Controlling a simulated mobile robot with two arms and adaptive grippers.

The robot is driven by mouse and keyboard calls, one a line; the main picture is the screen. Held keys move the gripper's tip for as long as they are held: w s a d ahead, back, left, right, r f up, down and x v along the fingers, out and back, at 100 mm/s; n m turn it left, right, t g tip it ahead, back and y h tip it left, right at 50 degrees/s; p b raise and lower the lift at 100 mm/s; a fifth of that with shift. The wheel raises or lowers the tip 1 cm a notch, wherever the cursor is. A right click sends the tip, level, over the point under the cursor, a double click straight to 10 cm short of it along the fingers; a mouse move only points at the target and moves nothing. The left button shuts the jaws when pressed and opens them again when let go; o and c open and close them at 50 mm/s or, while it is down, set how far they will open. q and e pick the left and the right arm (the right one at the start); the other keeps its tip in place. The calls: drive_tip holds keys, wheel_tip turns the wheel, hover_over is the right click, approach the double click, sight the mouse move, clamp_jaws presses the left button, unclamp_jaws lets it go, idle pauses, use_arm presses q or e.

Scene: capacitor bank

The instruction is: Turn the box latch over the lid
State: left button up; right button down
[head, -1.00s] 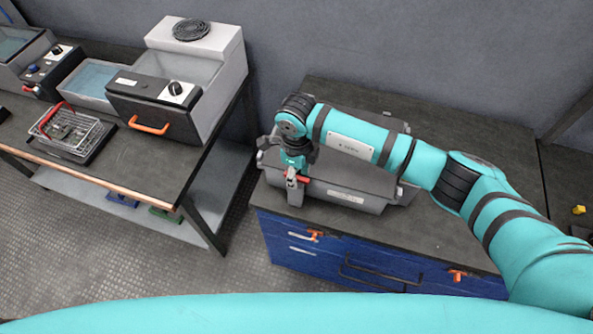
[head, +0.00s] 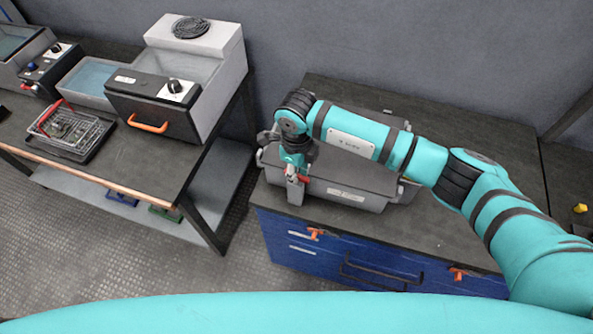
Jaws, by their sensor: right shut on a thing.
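The grey box (head: 345,196) stands on the dark top of the blue cabinet, with its lid (head: 350,175) down as far as I can see. My right arm reaches across it and hides much of the lid. My right gripper (head: 298,180) points down at the front left of the box and is shut on the box latch (head: 304,180), of which only a small red part shows. The latch's exact angle is hard to tell at this size. My left gripper is not in view.
The blue cabinet (head: 330,265) has orange latches (head: 316,233) and a dark handle on its front. A workbench (head: 140,155) on the left holds a grey machine with an orange handle (head: 148,125) and a wire basket (head: 70,130). A floor gap separates bench and cabinet.

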drive_tip(key=m+b, duration=0.2)
drive_tip(key=m, duration=0.1)
drive_tip(key=shift+f, duration=0.15)
drive_tip(key=m+b, duration=0.2)
drive_tip(key=m, duration=0.2)
drive_tip(key=shift+m, duration=0.4)
drive_tip(key=m+b, duration=0.1)
drive_tip(key=m, duration=0.3)
drive_tip(key=shift+m+b, duration=0.7)
drive_tip(key=shift+m, duration=1.3)
drive_tip(key=c, duration=1.3)
unclamp_jaws()
drive_tip(key=shift+c, duration=0.2)
drive_tip(key=shift+r, duration=0.2)
